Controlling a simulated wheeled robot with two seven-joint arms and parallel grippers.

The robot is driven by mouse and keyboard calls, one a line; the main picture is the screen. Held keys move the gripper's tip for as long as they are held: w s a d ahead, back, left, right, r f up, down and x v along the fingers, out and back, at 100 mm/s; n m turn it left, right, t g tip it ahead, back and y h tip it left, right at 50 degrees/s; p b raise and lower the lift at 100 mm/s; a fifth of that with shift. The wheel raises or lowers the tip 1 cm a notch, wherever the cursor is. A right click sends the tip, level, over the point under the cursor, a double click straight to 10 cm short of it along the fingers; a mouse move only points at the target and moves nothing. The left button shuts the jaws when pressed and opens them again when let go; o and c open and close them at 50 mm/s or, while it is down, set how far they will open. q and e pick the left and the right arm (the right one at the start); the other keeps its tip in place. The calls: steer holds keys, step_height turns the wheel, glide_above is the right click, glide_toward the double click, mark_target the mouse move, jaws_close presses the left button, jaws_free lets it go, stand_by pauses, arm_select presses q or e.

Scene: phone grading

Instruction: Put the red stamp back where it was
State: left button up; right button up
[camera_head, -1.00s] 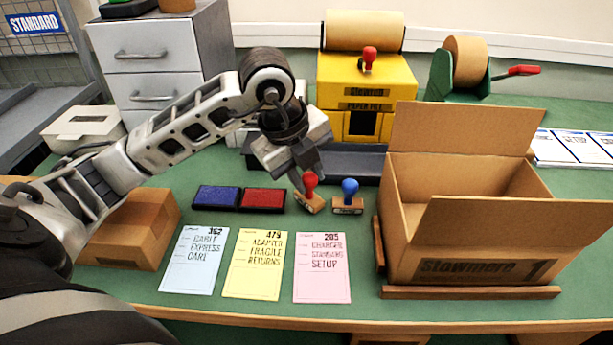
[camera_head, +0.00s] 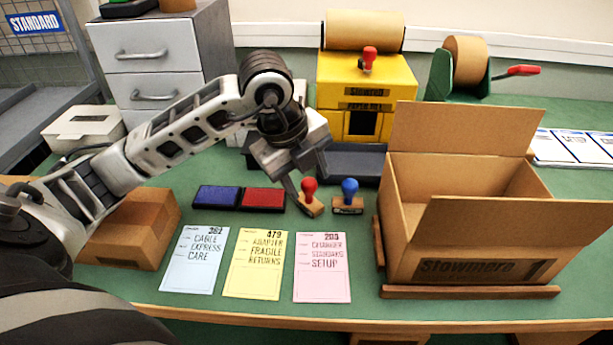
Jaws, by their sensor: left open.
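The red stamp (camera_head: 310,197), a red knob on a wooden block, stands on the green table, its base turned at a slight angle. It is just left of the blue stamp (camera_head: 348,198), which stands upright on its own block. My left gripper (camera_head: 307,187) is open right at the red stamp, its fingers by the knob; I cannot tell if they touch it. The blue ink pad (camera_head: 216,197) and red ink pad (camera_head: 264,200) lie to the left. My right gripper is not in view.
Blue (camera_head: 194,262), yellow (camera_head: 254,265) and pink (camera_head: 323,268) cards lie in front of the pads and stamps. An open cardboard box (camera_head: 450,240) stands at right. A smaller carton (camera_head: 140,228) is under my left arm. A yellow paper dispenser (camera_head: 395,75) stands behind.

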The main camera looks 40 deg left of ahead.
arm_select(q)
steer(key=v, duration=1.1)
steer(key=shift+r+p, duration=0.2)
steer(key=shift+p, duration=0.25)
steer(key=shift+s+f, duration=0.1)
steer(key=shift+s, duration=0.1)
